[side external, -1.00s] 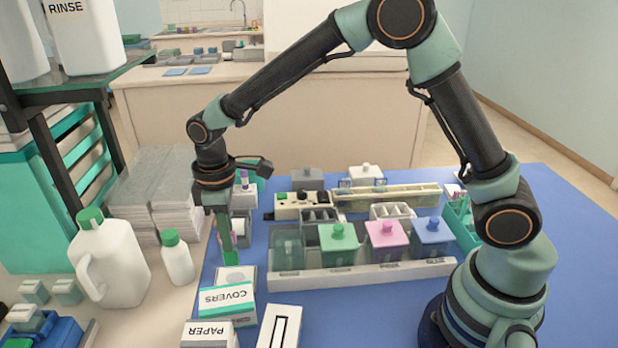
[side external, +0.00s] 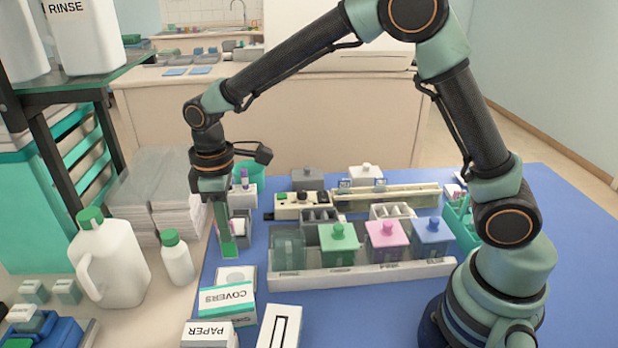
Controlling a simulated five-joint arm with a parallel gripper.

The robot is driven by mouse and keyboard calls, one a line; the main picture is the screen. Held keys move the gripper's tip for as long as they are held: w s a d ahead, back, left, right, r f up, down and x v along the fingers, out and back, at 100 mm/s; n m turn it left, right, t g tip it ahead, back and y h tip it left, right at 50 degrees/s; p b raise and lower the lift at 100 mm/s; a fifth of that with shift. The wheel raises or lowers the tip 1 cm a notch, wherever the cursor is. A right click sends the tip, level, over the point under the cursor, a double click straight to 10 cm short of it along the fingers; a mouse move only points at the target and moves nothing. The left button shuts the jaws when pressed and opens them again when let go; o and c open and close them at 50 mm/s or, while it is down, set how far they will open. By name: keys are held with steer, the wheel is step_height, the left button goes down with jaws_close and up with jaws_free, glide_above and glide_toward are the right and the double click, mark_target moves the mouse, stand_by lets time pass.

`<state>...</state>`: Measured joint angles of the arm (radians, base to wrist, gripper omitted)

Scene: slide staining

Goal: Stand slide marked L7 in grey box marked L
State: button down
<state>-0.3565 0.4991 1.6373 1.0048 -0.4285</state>
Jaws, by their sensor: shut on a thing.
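My gripper (side external: 214,196) points down at the left edge of the blue mat, shut on a slide (side external: 228,240) that hangs upright below it. The slide has a green lower end and a pale, pinkish middle; no marking on it is readable. It hangs above the mat, in front of a grey holder that it and my gripper partly hide. A small grey slotted box (side external: 318,216) stands behind the row of jars, its lower part hidden by them. I cannot read an L on any box.
A white tray (side external: 370,271) holds a clear jar (side external: 288,250) and green, pink and blue lidded jars (side external: 385,236). A white slotted box (side external: 392,210) stands behind. A COVERS box (side external: 228,301) lies in front; white bottles (side external: 177,259) stand left.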

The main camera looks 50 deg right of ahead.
stand_by(0.4)
step_height(320, 180, up, 7)
steer(key=shift+r, duration=0.1)
steer(key=d, duration=0.1)
steer(key=m, duration=1.7)
glide_above(310, 218)
steer(key=s+d, duration=0.3)
steer(key=shift+m, duration=0.5)
steer(key=shift+s+d+f, duration=0.1)
steer(key=shift+s+f, duration=0.05)
steer(key=shift+f, duration=1.95)
steer(key=shift+s+d+f, duration=0.1)
steer(key=shift+f, duration=2.05)
steer(key=shift+s+d+f, duration=0.1)
steer(key=shift+s+f, duration=0.05)
steer(key=shift+f, duration=1.95)
steer(key=shift+f, duration=0.35)
